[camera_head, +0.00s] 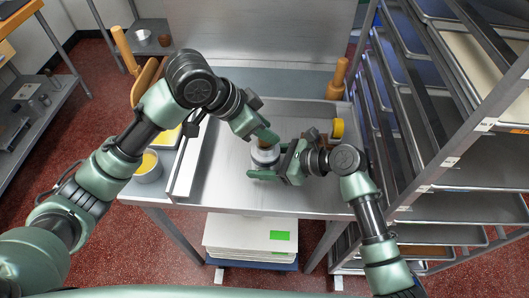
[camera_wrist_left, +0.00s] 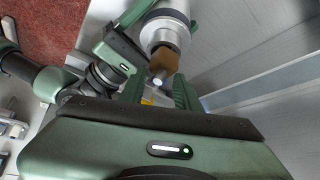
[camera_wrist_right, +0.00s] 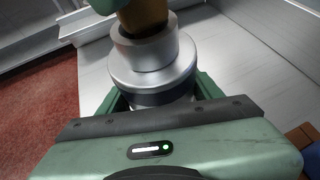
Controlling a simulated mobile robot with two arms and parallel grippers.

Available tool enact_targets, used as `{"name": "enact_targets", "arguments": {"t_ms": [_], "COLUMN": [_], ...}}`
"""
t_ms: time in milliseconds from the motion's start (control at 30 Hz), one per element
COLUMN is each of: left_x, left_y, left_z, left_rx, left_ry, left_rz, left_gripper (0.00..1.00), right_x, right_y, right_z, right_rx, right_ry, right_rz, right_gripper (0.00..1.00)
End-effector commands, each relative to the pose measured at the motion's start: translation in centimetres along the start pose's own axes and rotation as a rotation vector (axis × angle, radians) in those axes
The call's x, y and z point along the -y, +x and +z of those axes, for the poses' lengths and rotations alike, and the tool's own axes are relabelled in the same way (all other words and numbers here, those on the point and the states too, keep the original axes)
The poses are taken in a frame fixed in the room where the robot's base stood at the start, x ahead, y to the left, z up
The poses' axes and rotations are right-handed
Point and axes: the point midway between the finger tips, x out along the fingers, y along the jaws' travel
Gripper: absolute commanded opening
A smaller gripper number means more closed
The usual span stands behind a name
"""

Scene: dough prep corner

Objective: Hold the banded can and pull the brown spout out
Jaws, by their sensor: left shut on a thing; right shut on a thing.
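The banded can (camera_head: 264,157) is silver with a dark band and stands over the metal table. In the right wrist view the can (camera_wrist_right: 150,72) has a raised collar on top, and my right gripper (camera_wrist_right: 162,98) is shut around its body. The brown spout (camera_wrist_right: 145,18) rises from the collar. In the left wrist view the spout (camera_wrist_left: 165,62) has a pale end towards me. My left gripper (camera_head: 267,138) is shut on the spout from above. How deep the spout sits in the collar is hidden.
The metal table (camera_head: 235,190) is clear in front and left of the can. A yellow-ended roll (camera_head: 338,128) lies to the right. A metal pot with yellow contents (camera_head: 148,168) is at the left edge. A tall tray rack (camera_head: 430,150) closes off the right side.

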Motion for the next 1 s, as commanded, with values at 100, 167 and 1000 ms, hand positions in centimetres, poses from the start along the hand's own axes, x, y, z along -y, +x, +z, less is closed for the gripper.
{"name": "enact_targets", "arguments": {"t_ms": [100, 167, 1000], "left_x": [0.0, 0.0, 0.0], "left_y": [0.0, 0.0, -1.3], "left_z": [0.0, 0.0, -0.9], "left_rx": [0.000, 0.000, -0.001], "left_ry": [0.000, 0.000, 0.001], "left_rz": [0.000, 0.000, -0.001], "left_gripper": [0.00, 0.00, 0.00], "right_x": [0.0, 0.0, 0.0], "right_y": [0.0, 0.0, 0.0], "right_z": [-0.1, -0.1, -0.1], "right_rx": [-0.001, -0.001, -0.001], "right_ry": [0.001, 0.001, 0.001], "right_rz": [0.001, 0.001, 0.001], "right_gripper": [0.17, 0.17, 0.17]}}
